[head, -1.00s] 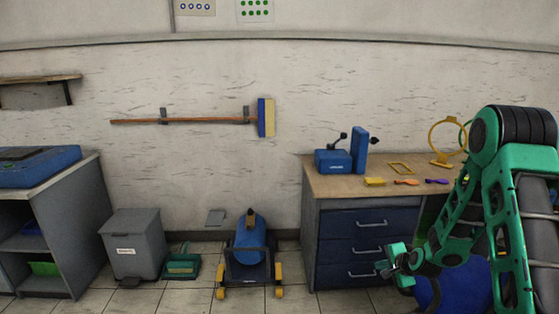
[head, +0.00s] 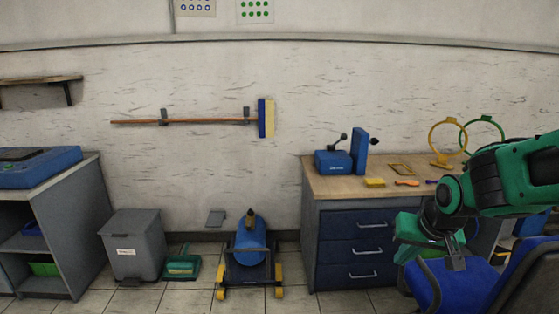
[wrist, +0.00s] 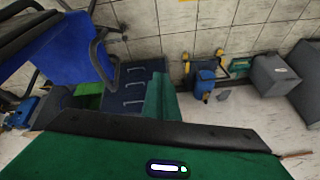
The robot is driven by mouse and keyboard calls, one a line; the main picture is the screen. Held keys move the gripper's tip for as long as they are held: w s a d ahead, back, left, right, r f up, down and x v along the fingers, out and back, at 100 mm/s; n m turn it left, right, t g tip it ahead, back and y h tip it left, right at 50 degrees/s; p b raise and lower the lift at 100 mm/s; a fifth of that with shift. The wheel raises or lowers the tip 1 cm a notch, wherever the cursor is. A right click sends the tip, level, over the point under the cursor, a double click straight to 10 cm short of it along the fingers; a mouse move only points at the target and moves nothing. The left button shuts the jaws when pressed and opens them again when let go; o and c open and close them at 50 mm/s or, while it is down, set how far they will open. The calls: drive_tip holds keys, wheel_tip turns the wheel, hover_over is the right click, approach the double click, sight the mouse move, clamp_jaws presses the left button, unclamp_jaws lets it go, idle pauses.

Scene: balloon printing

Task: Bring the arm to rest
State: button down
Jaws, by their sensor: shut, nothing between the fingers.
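My green and black arm (head: 520,175) shows at the right of the head view, folded back toward me. It passes in front of the right part of the desk. My gripper (head: 456,264) hangs below it, in front of a blue chair (head: 455,285), with its grey fingers pointing down. It is shut and holds nothing. In the wrist view, a green and black part of my own arm fills the bottom, and the fingers cannot be made out clearly.
The blue chair also shows in the wrist view (wrist: 75,50), close to the arm. The desk (head: 308,185) has blue drawers and carries small printing items. A blue cylinder on a wheeled cart (head: 250,240) and a grey bin (head: 133,240) stand left.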

drive_tip(key=s+r+n, duration=0.2)
drive_tip(key=s+r, duration=0.1)
drive_tip(key=s, duration=0.5)
drive_tip(key=s+d+f+m+g, duration=0.1)
drive_tip(key=s+d+m+g, duration=0.1)
drive_tip(key=s+d, duration=0.3)
drive_tip(key=s+d+m+g, duration=0.3)
drive_tip(key=s+d, duration=0.3)
drive_tip(key=s, duration=0.5)
drive_tip(key=shift+s+d+f+m, duration=0.15)
drive_tip(key=shift+s+f+m, duration=0.25)
drive_tip(key=shift+m, duration=0.1)
